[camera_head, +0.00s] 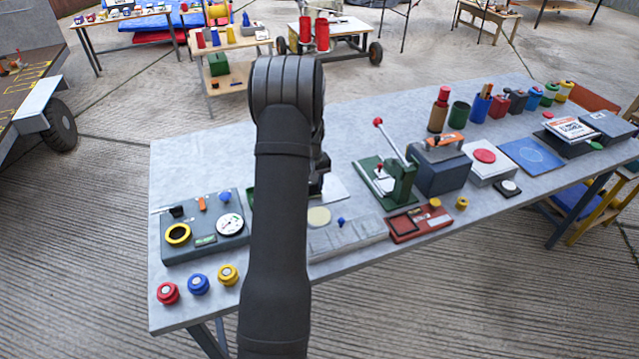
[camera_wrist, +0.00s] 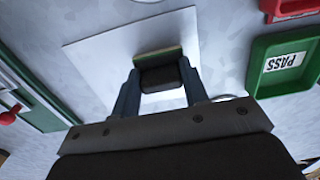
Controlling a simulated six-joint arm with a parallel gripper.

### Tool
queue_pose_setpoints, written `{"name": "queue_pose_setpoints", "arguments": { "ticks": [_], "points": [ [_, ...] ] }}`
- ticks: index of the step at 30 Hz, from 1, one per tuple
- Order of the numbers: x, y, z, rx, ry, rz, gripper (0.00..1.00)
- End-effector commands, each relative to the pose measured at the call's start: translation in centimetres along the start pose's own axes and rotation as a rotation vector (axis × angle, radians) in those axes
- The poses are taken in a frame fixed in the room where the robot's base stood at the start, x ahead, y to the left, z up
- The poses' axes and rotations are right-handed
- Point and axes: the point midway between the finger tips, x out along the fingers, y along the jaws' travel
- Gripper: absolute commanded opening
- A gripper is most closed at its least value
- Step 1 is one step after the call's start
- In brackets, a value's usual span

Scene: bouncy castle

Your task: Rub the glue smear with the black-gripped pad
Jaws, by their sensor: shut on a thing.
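My gripper (camera_wrist: 158,90) is shut on the black-gripped pad (camera_wrist: 158,76), a dark block with a green and yellowish layer along its far side. The pad is over a white square plate (camera_wrist: 105,65) on the grey table. I cannot tell whether it touches the plate. In the head view the white plate (camera_head: 335,190) shows only in part beside my arm, which hides the gripper and pad. I cannot make out the glue smear; the pad and gripper cover part of the plate.
A green tray marked PASS (camera_wrist: 258,78) and a red tray (camera_wrist: 285,10) lie right of the plate in the wrist view. A green lever press (camera_head: 402,183) stands close to its right in the head view. A grey panel with a dial (camera_head: 205,245) lies left.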

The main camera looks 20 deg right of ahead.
Motion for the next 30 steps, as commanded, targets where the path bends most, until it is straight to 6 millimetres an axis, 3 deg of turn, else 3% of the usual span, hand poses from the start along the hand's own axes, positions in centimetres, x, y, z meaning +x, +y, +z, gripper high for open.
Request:
{"name": "queue_pose_setpoints", "arguments": {
  "ticks": [8,10,30],
  "points": [
    [0.0,-2.6,-0.1,-0.002,-0.001,-0.001,0.19],
    [0.1,-2.3,-0.8,-0.001,0.0,-0.001,0.19],
    [0.1,4.0,-0.6,0.001,0.0,0.0,0.19]
  ]
}}
